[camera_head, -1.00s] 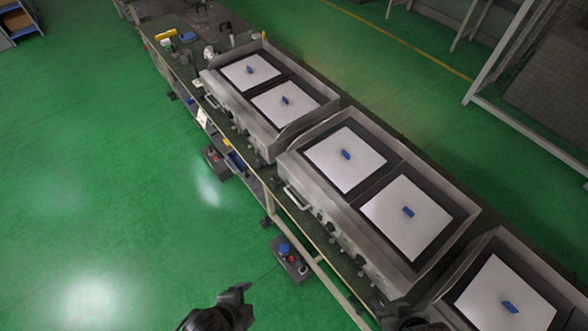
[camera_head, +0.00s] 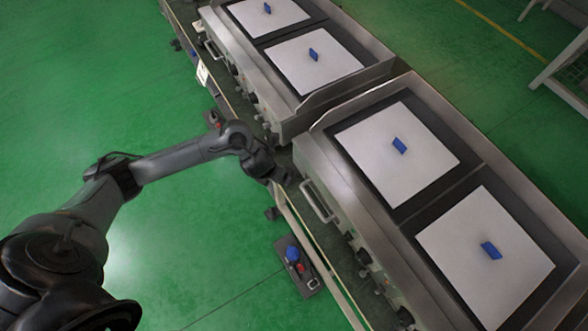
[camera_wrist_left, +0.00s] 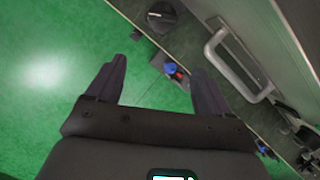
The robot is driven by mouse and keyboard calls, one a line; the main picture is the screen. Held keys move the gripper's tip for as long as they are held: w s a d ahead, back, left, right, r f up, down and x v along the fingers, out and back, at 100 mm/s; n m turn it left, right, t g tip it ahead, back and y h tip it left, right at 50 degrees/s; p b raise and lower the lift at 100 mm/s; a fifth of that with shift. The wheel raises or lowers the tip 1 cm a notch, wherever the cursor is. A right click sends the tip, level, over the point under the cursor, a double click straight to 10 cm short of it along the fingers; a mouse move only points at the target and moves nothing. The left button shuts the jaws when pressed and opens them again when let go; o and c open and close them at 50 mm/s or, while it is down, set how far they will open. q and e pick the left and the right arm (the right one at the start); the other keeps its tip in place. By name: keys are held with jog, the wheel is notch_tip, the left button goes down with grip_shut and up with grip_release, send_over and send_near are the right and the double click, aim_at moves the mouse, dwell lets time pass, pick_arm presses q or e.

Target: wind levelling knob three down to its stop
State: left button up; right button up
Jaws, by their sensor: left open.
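My left gripper (camera_head: 283,177) is at the front edge of the bench, by the near left corner of the middle griddle (camera_head: 318,160). In the left wrist view my left gripper (camera_wrist_left: 159,68) has its fingers wide apart with nothing between them. A black round part (camera_wrist_left: 168,16) with a small pale mark sits beyond the fingertips at the top of that view, apart from them. I cannot tell whether it is levelling knob three. Dark control knobs (camera_head: 363,257) line the griddle's front. My right gripper is out of view.
A metal handle (camera_head: 317,202) sticks out from the middle griddle's front, right of my left gripper; it also shows in the wrist view (camera_wrist_left: 236,66). Another griddle (camera_head: 285,110) stands behind. A box with blue and red buttons (camera_head: 297,266) is below the bench edge. The green floor is open.

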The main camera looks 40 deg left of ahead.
pick_arm(q)
jog(key=shift+t, duration=0.5)
jog(key=b+x, duration=0.2)
jog(key=x, duration=0.1)
jog(key=w+b+x, duration=0.1)
jog(key=b+x, duration=0.1)
jog(key=x, duration=0.2)
jog(key=w+r+b+x, duration=0.1)
jog(key=b+x, duration=0.1)
jog(key=x, duration=0.2)
jog(key=shift+w+a+f, duration=0.15)
jog(key=shift+a+f, duration=0.1)
jog(key=shift+a, duration=0.05)
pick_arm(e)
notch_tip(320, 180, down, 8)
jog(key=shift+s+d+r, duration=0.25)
